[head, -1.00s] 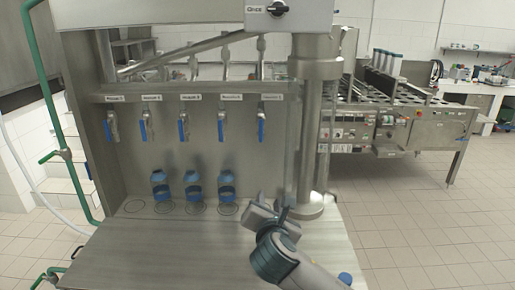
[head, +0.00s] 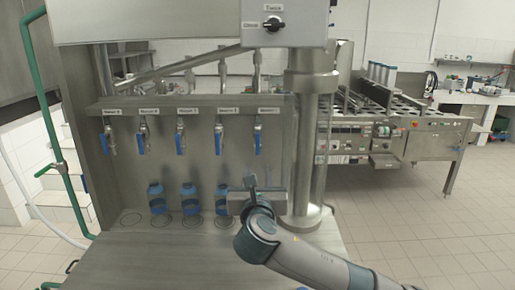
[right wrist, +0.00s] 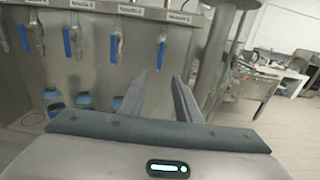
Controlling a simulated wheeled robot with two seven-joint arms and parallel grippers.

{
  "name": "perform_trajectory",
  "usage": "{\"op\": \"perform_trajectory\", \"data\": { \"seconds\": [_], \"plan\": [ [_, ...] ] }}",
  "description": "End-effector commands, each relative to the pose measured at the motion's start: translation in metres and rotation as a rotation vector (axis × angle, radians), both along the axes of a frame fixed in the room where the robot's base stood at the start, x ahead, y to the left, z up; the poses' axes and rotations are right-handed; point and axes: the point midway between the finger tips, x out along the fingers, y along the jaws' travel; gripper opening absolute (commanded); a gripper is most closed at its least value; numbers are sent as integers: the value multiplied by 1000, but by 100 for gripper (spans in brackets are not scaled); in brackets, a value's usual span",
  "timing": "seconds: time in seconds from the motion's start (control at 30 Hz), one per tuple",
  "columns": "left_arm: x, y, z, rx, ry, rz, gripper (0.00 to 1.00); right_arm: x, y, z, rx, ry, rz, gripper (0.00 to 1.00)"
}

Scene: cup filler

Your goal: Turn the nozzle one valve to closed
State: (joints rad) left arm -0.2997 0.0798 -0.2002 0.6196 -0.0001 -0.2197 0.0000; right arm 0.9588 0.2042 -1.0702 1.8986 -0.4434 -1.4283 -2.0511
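A row of several valves with blue handles hangs under a labelled steel rail. The valve at the right end (head: 258,143), whose small label seems to read nozzle one, has its blue handle hanging straight down; it also shows in the right wrist view (right wrist: 161,53). My right gripper (head: 252,182) is below that valve, apart from it. In the right wrist view its two fingers (right wrist: 160,76) are spread with nothing between them, and the handle stands beyond the fingertips. My left gripper is not in view.
Three blue bottles (head: 190,199) stand on the steel counter (head: 150,262) under the valves; my gripper partly covers the right one. A thick steel column (head: 304,150) stands right of the valves. A control box with a knob (head: 273,24) is above.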

Motion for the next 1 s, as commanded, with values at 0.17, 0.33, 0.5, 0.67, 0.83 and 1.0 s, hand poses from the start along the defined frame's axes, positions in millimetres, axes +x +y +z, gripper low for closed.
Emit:
{"op": "perform_trajectory", "data": {
  "seconds": [0.17, 0.33, 0.5, 0.67, 0.83, 1.0],
  "plan": [
    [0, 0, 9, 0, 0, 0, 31, 18, -1, 2, 0, 2, -3, 30],
    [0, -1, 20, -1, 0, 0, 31, 43, -1, 3, 0, 2, -4, 30],
    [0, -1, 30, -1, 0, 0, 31, 69, -1, 3, -1, 2, -3, 30],
    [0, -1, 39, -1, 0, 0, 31, 93, 0, 3, 0, 3, -3, 30],
    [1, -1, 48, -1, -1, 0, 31, 116, -1, 3, -1, 1, -3, 30],
    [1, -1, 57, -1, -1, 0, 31, 138, -1, 2, -1, 3, -3, 30]
  ]
}}
